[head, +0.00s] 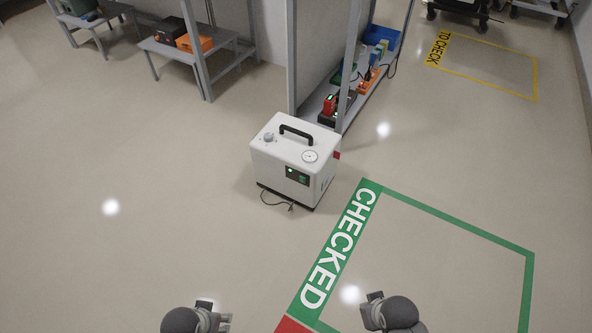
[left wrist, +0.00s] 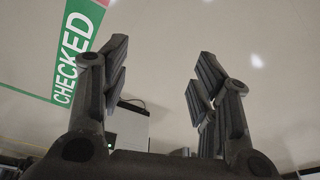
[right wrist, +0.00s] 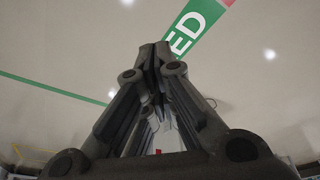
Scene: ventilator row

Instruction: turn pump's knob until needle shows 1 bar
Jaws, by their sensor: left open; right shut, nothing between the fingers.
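The white pump (head: 283,177) stands on the floor in the middle of the head view, a black handle (head: 296,131) on top. Its grey knob (head: 268,137) is at the left of the top face, and its round gauge (head: 310,156) is at the right. The needle is too small to read. My left gripper (head: 222,318) is open and empty at the bottom edge, well short of the pump. It shows open in the left wrist view (left wrist: 160,75), where a finger partly hides the pump (left wrist: 132,122). My right gripper (head: 374,298) is shut and empty, near the green floor marking.
A green floor frame marked CHECKED (head: 338,246) lies right of the pump. A low shelf (head: 340,112) with coloured boxes stands just behind the pump, its post close by. A yellow TO CHECK frame (head: 490,72) is at the back right. The floor left of the pump is clear.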

